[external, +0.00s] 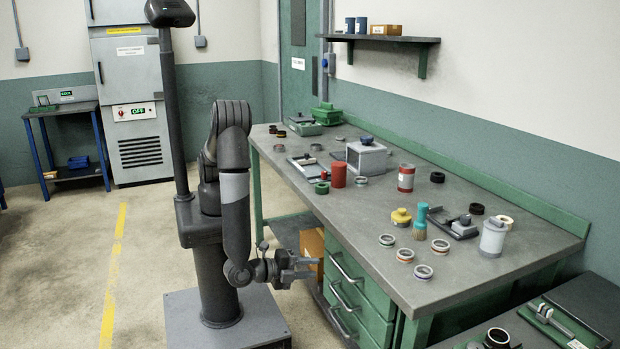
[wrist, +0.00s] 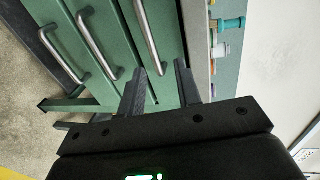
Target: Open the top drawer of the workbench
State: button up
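The workbench (external: 470,285) has a stack of green drawers with grey bar handles under its top. The top drawer (external: 366,277) looks closed, flush with the front. Its handle (external: 346,270) also shows in the wrist view (wrist: 148,35), where the picture is turned and the tabletop lies to the right. My gripper (external: 314,267) is open and empty in front of the top drawer, apart from the handle in the external view. In the wrist view my fingers (wrist: 160,68) lie either side of the handle's near end in the picture; the depth between them is unclear.
Lower drawer handles (wrist: 98,45) sit beside the top one. The tabletop (external: 460,205) overhangs the drawers and carries jars, rings and tools. A cardboard box (external: 312,247) stands under the bench behind my gripper. Floor left of the bench is clear.

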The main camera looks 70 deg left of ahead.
aim_at(339, 270)
jog(key=x, duration=0.3)
jog(key=f+x, duration=0.1)
jog(key=x, duration=0.7)
jog(key=shift+f, duration=0.3)
jog(key=shift+s, duration=0.1)
jog(key=shift+c, duration=0.2)
grip_shut()
